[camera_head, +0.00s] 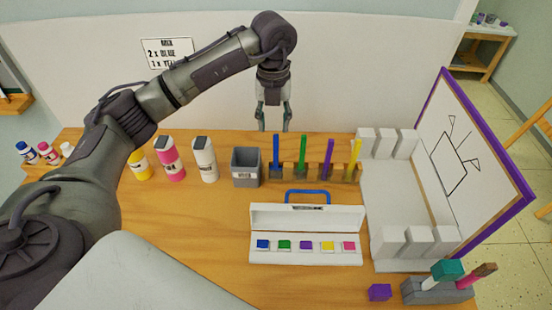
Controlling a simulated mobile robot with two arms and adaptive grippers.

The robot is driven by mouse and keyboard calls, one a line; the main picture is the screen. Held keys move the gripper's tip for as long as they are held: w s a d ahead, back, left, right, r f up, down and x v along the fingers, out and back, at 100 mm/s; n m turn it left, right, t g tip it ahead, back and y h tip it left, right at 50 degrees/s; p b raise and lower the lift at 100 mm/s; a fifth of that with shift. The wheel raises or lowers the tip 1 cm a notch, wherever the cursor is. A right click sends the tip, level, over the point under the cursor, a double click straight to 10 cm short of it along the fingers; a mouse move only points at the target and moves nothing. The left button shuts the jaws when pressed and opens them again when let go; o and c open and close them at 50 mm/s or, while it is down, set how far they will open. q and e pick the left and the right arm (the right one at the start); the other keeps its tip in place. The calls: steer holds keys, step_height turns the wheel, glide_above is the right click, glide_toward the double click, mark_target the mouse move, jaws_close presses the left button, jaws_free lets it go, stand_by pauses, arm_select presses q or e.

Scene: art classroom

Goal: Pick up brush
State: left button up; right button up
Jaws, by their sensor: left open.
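A grey holder (437,291) at the bottom right corner of the table holds a teal-topped tool (447,270) and a stick with a brown and pink end (483,272), which looks like a brush. Several upright coloured sticks stand in a wooden rack: blue (276,153), green (302,154), purple (327,159) and yellow (354,157). I cannot tell whether these are brushes or markers. My left gripper (274,122) is open and empty, pointing down near the table's back edge, behind the blue stick. It is far from the grey holder. My right gripper is out of view.
Paint bottles (172,160) and a grey cup (246,167) stand left of the rack. An open paint box (306,250) lies in front. White blocks (387,143) and a purple-framed drawing board (470,150) stand on the right. A purple cube (380,292) is near the front edge.

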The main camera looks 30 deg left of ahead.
mark_target(276, 135)
arm_select(q)
steer(key=shift+f, duration=0.65)
steer(key=shift+w+a+f, duration=0.1)
steer(key=shift+w+f, duration=0.05)
steer(key=shift+f, duration=0.45)
steer(key=f, duration=0.1)
steer(key=f+p, duration=0.2)
steer(key=f, duration=0.1)
steer(key=shift+w+d+f, duration=0.1)
steer(key=shift+w+d, duration=0.1)
steer(key=shift+w, duration=0.1)
steer(key=shift+f, duration=0.25)
steer(key=c, duration=0.7)
jaws_close()
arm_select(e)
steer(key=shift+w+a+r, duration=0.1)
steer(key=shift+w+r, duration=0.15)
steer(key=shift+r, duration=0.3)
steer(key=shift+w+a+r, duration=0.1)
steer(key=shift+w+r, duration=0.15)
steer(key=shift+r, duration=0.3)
